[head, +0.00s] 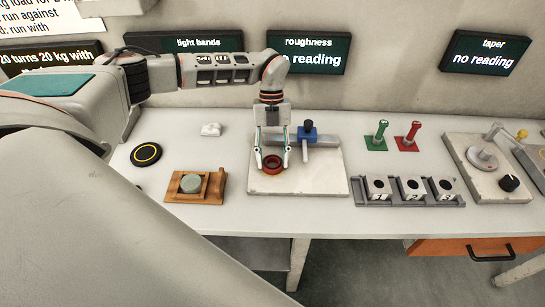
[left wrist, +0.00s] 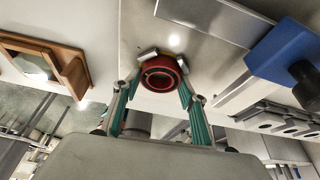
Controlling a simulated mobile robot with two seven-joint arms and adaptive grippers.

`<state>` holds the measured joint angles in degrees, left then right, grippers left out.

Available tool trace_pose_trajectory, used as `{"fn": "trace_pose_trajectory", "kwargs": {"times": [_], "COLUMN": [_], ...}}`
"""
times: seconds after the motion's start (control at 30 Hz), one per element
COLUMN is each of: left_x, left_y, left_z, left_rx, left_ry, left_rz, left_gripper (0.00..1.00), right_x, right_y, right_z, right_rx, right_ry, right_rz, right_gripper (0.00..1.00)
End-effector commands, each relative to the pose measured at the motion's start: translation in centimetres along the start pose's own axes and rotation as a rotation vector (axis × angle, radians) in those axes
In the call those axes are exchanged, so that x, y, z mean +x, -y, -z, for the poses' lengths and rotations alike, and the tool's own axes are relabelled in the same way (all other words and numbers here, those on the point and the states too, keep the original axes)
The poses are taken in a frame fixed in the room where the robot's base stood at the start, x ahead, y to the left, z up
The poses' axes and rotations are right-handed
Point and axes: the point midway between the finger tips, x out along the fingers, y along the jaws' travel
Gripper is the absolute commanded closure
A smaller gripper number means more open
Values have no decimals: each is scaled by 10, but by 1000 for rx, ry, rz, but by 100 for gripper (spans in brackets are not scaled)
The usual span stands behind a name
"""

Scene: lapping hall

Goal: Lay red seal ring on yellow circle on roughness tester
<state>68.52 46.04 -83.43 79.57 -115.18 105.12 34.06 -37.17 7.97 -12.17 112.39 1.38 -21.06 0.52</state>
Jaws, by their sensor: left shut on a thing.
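The red seal ring (head: 272,165) is between the fingertips of my left gripper (head: 273,160). It also shows in the left wrist view (left wrist: 160,73), with a fingertip at each side. The gripper is shut on it, low over the pale plate of the roughness tester (head: 317,183). I cannot tell whether the ring touches the plate. The tester's blue block (head: 308,135) on a grey bar stands just behind and right of the gripper. My right gripper is not in view.
A black disc with a yellow ring (head: 146,154) and a wooden tray (head: 215,187) with a grey round piece lie left. Right stand a green stand (head: 376,142), a red stand (head: 407,142) and a numbered block rack (head: 411,203). The roughness screen (head: 308,53) reads "no reading".

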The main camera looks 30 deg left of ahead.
Motion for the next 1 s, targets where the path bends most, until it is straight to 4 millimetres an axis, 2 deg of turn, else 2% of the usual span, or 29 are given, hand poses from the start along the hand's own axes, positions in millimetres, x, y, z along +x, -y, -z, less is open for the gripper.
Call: {"fn": "trace_pose_trajectory", "kwargs": {"times": [0.13,0.17,0.2,0.53,0.67,0.77,1.0], "left_x": [3,2,2,1,-6,-21,-70], "left_y": [0,0,0,0,0,0,0], "left_z": [-1,-1,-1,0,0,-1,-1], "left_rx": [0,0,0,0,0,-2,-2], "left_ry": [-1,0,0,0,2,3,3], "left_rz": [0,0,0,0,1,2,2], "left_gripper": [84,50,41,41,41,41,41], "right_x": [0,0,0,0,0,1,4], "right_y": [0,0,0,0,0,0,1], "right_z": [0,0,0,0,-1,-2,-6], "right_rx": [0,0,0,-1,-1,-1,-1], "right_ry": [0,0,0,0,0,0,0], "right_rz": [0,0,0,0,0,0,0], "right_gripper": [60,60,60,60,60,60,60]}}
